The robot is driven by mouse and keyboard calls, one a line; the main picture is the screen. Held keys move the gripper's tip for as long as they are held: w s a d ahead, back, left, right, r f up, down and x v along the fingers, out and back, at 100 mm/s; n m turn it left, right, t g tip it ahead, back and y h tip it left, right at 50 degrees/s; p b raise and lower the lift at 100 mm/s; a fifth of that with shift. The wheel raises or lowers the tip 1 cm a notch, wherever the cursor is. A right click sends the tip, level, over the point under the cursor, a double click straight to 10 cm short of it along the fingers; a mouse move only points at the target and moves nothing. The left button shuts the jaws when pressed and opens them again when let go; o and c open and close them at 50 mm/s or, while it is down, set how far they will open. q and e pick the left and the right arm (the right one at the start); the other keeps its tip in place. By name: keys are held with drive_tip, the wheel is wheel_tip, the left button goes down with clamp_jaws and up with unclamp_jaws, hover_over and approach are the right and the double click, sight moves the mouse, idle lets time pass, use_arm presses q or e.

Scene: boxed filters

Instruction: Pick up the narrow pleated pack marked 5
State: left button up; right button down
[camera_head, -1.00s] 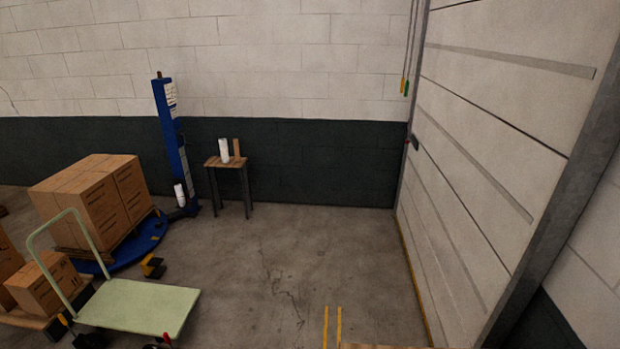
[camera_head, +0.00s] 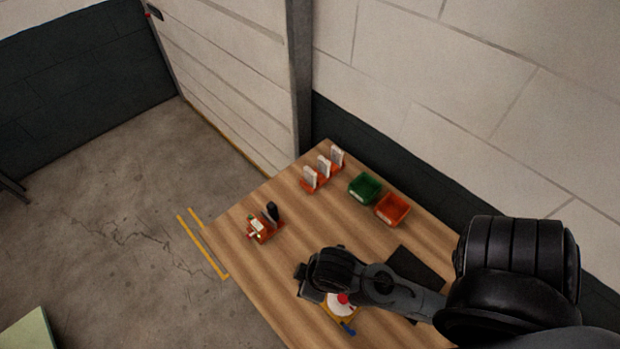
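Several white upright packs (camera_head: 323,166) stand in a row in orange holders at the far edge of the wooden table (camera_head: 285,265). They are too small for me to read any mark or tell which is marked 5. My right arm comes in from the right over the table's near part. Its gripper (camera_head: 309,287) is at the left end of the arm, well apart from the packs and mostly hidden by my own wrist. Whether it is open or shut does not show. My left gripper is not in view.
A green bin (camera_head: 364,188) and an orange bin (camera_head: 392,209) stand right of the packs. An orange stand with a dark item (camera_head: 265,224) is near the left edge. A black mat (camera_head: 414,269) and a white-and-red item (camera_head: 339,303) lie near my arm. The table's middle is clear.

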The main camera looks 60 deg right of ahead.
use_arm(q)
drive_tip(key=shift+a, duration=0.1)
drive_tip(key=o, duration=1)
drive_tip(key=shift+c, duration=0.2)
